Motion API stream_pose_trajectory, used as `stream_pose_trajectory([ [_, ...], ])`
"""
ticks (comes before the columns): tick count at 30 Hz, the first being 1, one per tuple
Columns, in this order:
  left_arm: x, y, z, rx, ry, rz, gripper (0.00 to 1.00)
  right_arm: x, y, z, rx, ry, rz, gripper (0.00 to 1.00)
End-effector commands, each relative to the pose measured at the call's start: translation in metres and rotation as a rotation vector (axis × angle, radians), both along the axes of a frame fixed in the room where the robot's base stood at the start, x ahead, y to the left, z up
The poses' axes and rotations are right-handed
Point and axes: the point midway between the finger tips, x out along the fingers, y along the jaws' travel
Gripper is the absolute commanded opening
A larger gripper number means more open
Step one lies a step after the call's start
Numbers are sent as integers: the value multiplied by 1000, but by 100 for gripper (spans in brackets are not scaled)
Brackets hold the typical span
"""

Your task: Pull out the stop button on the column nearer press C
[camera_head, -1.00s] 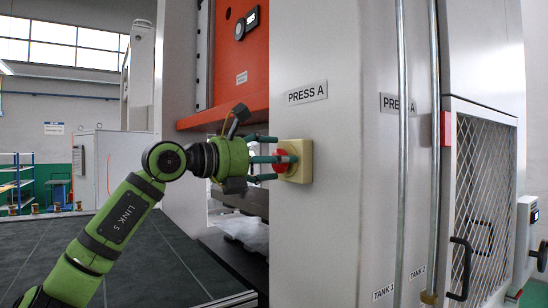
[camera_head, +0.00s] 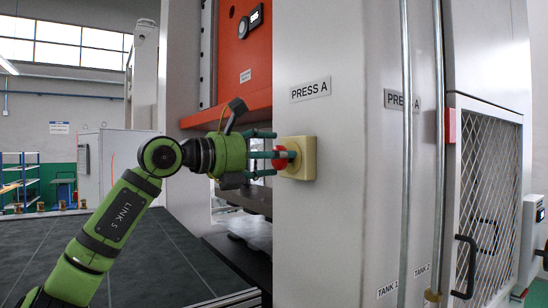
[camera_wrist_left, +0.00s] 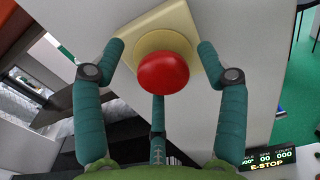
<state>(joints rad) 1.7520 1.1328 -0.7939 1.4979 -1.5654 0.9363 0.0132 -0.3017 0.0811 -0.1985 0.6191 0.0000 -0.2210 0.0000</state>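A red mushroom-shaped stop button (camera_head: 281,162) stands on a yellow square box (camera_head: 302,158) on the side of a grey column (camera_head: 320,220) labelled PRESS A. My left gripper (camera_head: 277,152) points at it from the left, its teal fingers around the button. The left wrist view shows the red button (camera_wrist_left: 164,73) between the spread fingertips of my left gripper (camera_wrist_left: 160,62). Gaps show between the two side fingers and the button; whether the lower finger touches it I cannot tell. My right gripper is out of view.
A second PRESS A sign (camera_head: 402,101) is on the neighbouring face, behind vertical pipes (camera_head: 407,190). An orange press panel (camera_head: 243,70) is above left of my gripper. A mesh guard door (camera_head: 487,190) is at the right. A display (camera_wrist_left: 268,160) reads E-STOP.

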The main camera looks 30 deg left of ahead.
Motion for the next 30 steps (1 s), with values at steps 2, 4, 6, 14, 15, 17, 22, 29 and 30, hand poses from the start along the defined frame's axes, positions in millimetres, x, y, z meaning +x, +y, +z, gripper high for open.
stream_pose_trajectory([
  [2,1,0,-1,0,3,1,74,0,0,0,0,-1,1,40],
  [4,1,0,-2,1,4,1,74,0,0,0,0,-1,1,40],
  [6,1,0,-2,1,5,1,74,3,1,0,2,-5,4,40],
  [14,-26,13,-2,2,3,5,74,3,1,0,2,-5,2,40],
  [15,-34,16,-2,2,4,4,74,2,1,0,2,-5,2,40],
  [17,-46,20,-2,4,4,5,74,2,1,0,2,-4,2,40],
  [22,-80,34,-2,2,4,5,74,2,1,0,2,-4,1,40],
  [29,-107,44,-1,1,3,2,74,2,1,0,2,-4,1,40],
  [30,-109,44,-1,2,2,1,74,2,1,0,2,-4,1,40],
])
